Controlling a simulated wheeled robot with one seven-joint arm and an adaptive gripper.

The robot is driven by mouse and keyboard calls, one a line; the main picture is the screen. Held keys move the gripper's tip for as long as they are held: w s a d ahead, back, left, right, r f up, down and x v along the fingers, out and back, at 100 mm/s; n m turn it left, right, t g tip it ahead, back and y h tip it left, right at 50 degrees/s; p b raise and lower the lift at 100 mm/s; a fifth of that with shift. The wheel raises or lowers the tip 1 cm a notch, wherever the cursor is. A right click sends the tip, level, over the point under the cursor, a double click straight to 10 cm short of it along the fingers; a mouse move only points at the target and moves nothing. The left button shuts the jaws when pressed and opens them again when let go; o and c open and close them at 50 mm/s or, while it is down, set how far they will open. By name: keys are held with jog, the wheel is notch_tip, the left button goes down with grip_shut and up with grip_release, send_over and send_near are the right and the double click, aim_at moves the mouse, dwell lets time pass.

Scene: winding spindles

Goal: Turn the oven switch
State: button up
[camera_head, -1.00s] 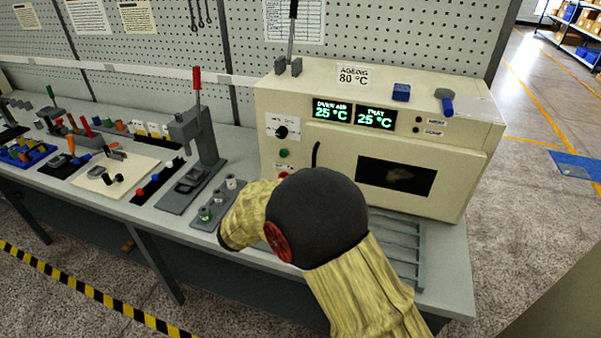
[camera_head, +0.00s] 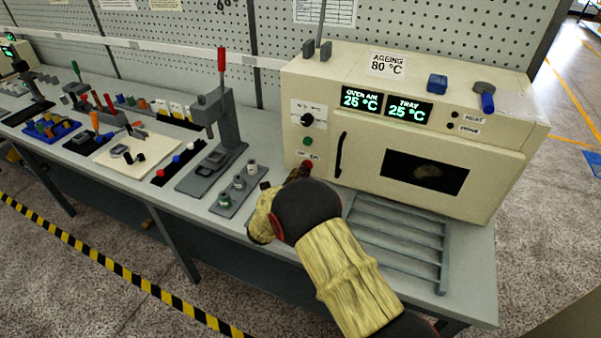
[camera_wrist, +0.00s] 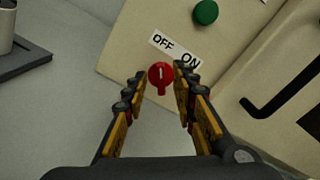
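The oven (camera_head: 480,165) is a cream box with a dark window, reading 25 °C on both displays. Its switch is a red knob (camera_head: 308,164) low on the front left, also plain in the wrist view (camera_wrist: 161,75) below the OFF and ON label (camera_wrist: 175,50). A short white line shows on the knob, and a narrow red tab points down in that picture. My gripper (camera_wrist: 160,77) is open, with its fingertips on either side of the knob. A gap shows on both sides. In the head view my gripper (camera_head: 297,174) is partly hidden by my arm.
A green button (camera_head: 308,142) and a black dial (camera_head: 307,120) sit above the knob. The black door handle (camera_head: 341,155) is to its right. A grey block with cups (camera_head: 240,190) stands left, and a slatted rack (camera_head: 400,235) lies in front of the oven.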

jog(key=shift+x, duration=0.75)
jog(key=c, duration=0.3)
jog(key=c, duration=0.4)
grip_shut()
